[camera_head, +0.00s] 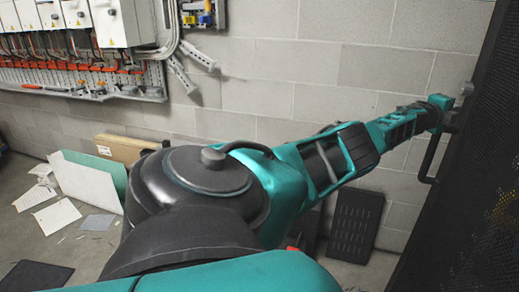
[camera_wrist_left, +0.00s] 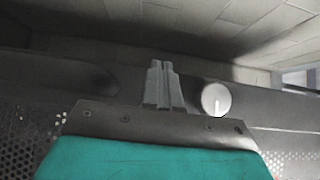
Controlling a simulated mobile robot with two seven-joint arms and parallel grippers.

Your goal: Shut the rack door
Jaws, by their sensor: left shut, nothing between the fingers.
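The rack door (camera_head: 462,205) is a black perforated panel along the right side of the head view. A dark bar handle (camera_head: 431,160) stands out from its edge. My left gripper (camera_head: 453,118) is at the door's edge, just above the handle, at the end of my teal arm. In the left wrist view its two grey fingers (camera_wrist_left: 163,86) are shut with nothing between them. They point at the dark door edge (camera_wrist_left: 70,75), beside a round pale knob (camera_wrist_left: 215,99). I cannot tell whether they touch the door. My right gripper is not in view.
A grey block wall (camera_head: 330,75) stands behind. Electrical boxes (camera_head: 120,22) and red cabling hang at the upper left. Papers (camera_head: 57,216), boards (camera_head: 88,180) and a cardboard box (camera_head: 125,149) lie on the left floor. A dark slotted panel (camera_head: 355,225) leans on the wall.

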